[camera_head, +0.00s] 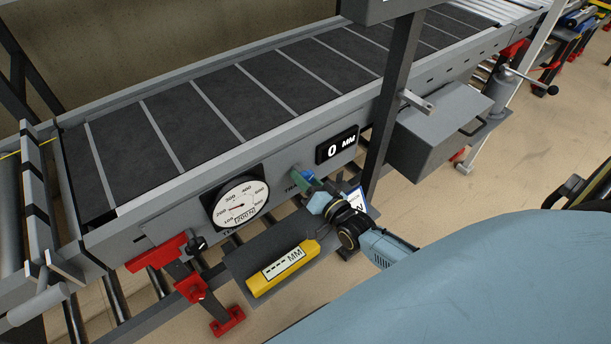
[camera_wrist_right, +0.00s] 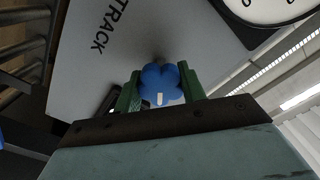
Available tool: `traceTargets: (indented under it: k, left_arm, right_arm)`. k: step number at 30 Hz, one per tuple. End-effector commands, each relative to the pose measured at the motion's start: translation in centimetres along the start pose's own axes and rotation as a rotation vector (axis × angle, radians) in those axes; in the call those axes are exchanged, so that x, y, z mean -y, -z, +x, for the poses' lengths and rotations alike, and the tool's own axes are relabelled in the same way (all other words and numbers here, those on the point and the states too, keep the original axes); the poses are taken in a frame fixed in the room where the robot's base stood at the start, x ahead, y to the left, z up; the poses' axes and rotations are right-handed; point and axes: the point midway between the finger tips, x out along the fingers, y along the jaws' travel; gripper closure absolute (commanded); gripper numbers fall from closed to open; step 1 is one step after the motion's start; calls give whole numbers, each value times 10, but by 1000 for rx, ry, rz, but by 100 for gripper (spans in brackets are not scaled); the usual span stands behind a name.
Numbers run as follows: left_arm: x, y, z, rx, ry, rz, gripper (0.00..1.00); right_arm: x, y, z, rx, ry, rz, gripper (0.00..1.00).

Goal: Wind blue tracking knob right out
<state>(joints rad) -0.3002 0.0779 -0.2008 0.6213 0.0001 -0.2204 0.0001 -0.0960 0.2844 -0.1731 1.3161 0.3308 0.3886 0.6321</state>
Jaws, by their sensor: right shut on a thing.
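The blue tracking knob (camera_wrist_right: 161,84) is a lobed knob with a small white mark, on the grey panel lettered TRACK (camera_wrist_right: 110,30). In the right wrist view it sits between the two green fingers of my right gripper (camera_wrist_right: 160,92), which are shut on it. In the head view my right gripper (camera_head: 306,184) is at the conveyor's side panel, and only a little blue of the knob (camera_head: 308,174) shows. A black display (camera_head: 336,146) just above reads 0 MM. My left gripper is not in view.
A round dial (camera_head: 239,201) is on the panel left of the knob. A yellow gauge marked MM (camera_head: 283,268) lies on a dark tray (camera_head: 240,262) below. A grey box (camera_head: 437,132) and a dark upright post (camera_head: 392,100) stand to the right.

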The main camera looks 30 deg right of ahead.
Motion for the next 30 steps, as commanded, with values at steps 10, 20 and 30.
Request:
traceTargets:
  k: [10,20,30]
  left_arm:
    - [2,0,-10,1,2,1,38]
    - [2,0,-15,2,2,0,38]
    - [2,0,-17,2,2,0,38]
  right_arm:
    - [0,1,0,0,-1,-330,82]
    - [-1,1,0,0,-1,-633,82]
    - [-1,0,0,0,-1,-856,82]
